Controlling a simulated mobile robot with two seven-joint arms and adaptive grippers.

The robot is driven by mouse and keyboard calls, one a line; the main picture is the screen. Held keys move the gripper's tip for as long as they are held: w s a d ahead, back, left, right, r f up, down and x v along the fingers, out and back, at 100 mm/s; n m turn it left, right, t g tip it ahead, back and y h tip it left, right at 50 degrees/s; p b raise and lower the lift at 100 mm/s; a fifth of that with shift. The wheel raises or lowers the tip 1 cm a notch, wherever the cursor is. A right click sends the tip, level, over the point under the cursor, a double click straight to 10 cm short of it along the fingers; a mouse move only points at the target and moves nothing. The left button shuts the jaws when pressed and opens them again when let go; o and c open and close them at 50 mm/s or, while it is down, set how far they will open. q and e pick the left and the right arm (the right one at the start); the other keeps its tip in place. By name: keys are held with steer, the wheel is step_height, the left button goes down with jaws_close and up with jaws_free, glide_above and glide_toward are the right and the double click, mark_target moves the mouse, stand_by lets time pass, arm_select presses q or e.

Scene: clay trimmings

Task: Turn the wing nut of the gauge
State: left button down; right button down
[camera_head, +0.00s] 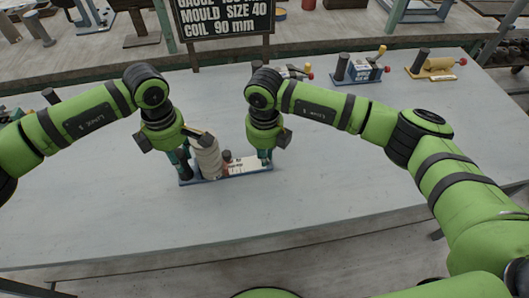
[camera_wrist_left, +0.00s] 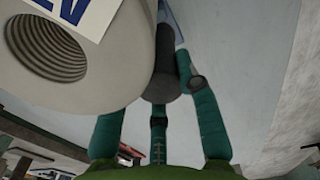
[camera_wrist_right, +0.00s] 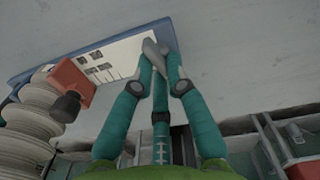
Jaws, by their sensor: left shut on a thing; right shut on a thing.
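The gauge (camera_head: 248,166) stands on the table with a blue base and a white printed plate; its plate and blue edge also show in the right wrist view (camera_wrist_right: 125,55). A pale ribbed cylinder (camera_head: 207,158) stands at its left part. A red block with a dark knob (camera_wrist_right: 70,82) sits beside the plate. My left gripper (camera_head: 184,165) is shut on a dark upright post (camera_wrist_left: 168,70) at the gauge's left end. My right gripper (camera_head: 266,158) is shut on a grey metal piece, seemingly the wing nut (camera_wrist_right: 154,50), at the right end. The fingers partly hide it.
Other gauges stand along the table's back: a blue one (camera_head: 357,70), a yellow one (camera_head: 435,67) and one partly behind my right arm (camera_head: 295,72). A dark sign (camera_head: 225,18) stands at the back. The table (camera_head: 330,185) is clear in front and to the right.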

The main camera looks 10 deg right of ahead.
arm_select(q)
steer(key=shift+a+f, duration=0.1)
arm_select(e)
steer(key=shift+w+d, duration=0.1)
steer(key=shift+d, duration=0.05)
steer(key=c, duration=1.2)
jaws_free()
step_height(320, 180, up, 12)
steer(key=shift+r, duration=0.1)
arm_select(q)
steer(key=c, duration=0.8)
jaws_free()
steer(key=shift+c, duration=0.2)
